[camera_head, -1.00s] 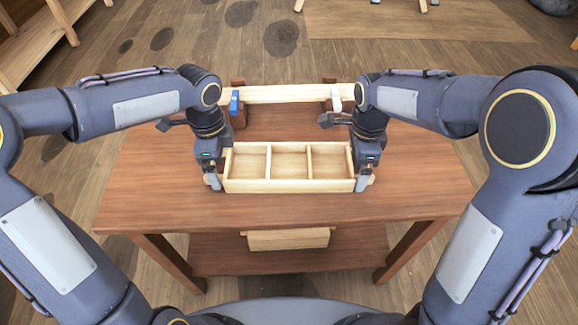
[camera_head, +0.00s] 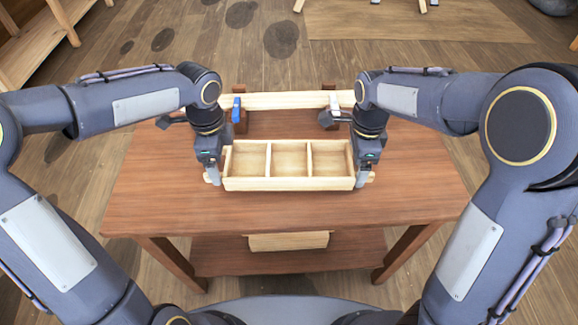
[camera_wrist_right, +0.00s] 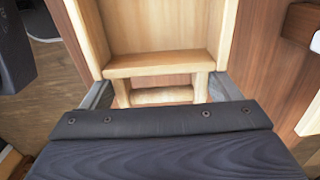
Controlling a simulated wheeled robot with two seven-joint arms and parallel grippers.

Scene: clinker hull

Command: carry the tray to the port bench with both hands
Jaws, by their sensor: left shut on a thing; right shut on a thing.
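The tray (camera_head: 288,184) is pale wood with three empty compartments, level over the brown table in the head view. My left gripper (camera_head: 212,178) is shut on its left end handle. My right gripper (camera_head: 364,178) is shut on its right end handle. In the right wrist view the handle (camera_wrist_right: 160,64) lies between the fingers of that gripper. The tray looks slightly raised off the table, but the gap is hard to judge. A pale wooden bench (camera_head: 62,22) stands at the upper left; I cannot tell whether it is the port bench.
The brown table (camera_head: 285,212) is in front of me, with a pale wooden piece (camera_head: 288,242) on its lower shelf. A pale plank (camera_head: 285,100) with a blue clamp (camera_head: 236,110) is behind the tray. Plank floor is open between table and bench.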

